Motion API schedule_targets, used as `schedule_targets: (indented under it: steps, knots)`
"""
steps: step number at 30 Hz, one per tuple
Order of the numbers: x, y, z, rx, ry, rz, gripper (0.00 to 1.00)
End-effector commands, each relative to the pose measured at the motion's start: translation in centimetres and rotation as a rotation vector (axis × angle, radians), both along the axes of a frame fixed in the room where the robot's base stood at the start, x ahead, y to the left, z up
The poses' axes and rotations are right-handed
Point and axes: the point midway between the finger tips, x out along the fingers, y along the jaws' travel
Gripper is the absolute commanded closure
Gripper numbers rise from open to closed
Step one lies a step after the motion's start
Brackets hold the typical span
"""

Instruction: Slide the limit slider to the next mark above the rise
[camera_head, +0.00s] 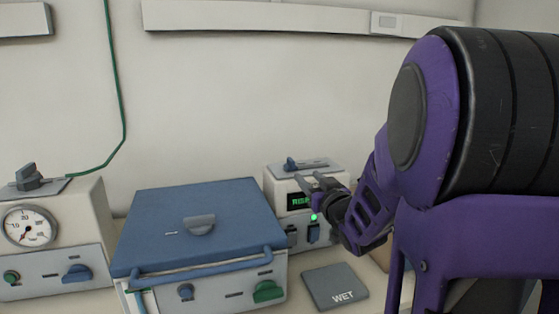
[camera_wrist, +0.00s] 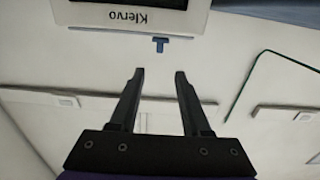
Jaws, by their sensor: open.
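A cream controller box (camera_head: 279,188) stands right of the blue-lidded furnace in the head view. Its dark display shows green letters that seem to read "RISE", partly hidden by my gripper. A blue knob (camera_head: 291,163), which looks like the slider, sits on a grey plate on the box top, toward the plate's left part. Its marks are too small to read. My gripper (camera_head: 312,180) is in front of the box's upper right, fingers toward the box top. In the wrist view my gripper (camera_wrist: 159,72) is open and empty; a blue T-shaped piece (camera_wrist: 160,43) lies beyond the fingertips, beside a "Klervo" panel.
The blue-lidded furnace (camera_head: 165,220) with a front bar handle stands left of the controller. A grey "WET" pad (camera_head: 336,288) lies in front. A gauge unit (camera_head: 60,235) stands far left, with a green cable (camera_head: 125,110) running up the wall.

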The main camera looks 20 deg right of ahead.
Motion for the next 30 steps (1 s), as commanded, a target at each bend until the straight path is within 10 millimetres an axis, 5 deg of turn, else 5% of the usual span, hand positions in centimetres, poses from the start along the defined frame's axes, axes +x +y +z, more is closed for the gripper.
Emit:
schedule_targets:
  steps: [15, 21, 30]
  knots:
    - [11.1, 0.0, 0.0, 0.002, -0.001, -0.001, 0.53]
    - [13.3, -0.1, 0.0, 0.002, 0.000, -0.002, 0.53]
    - [13.9, -0.1, 0.0, 0.002, 0.000, -0.003, 0.53]
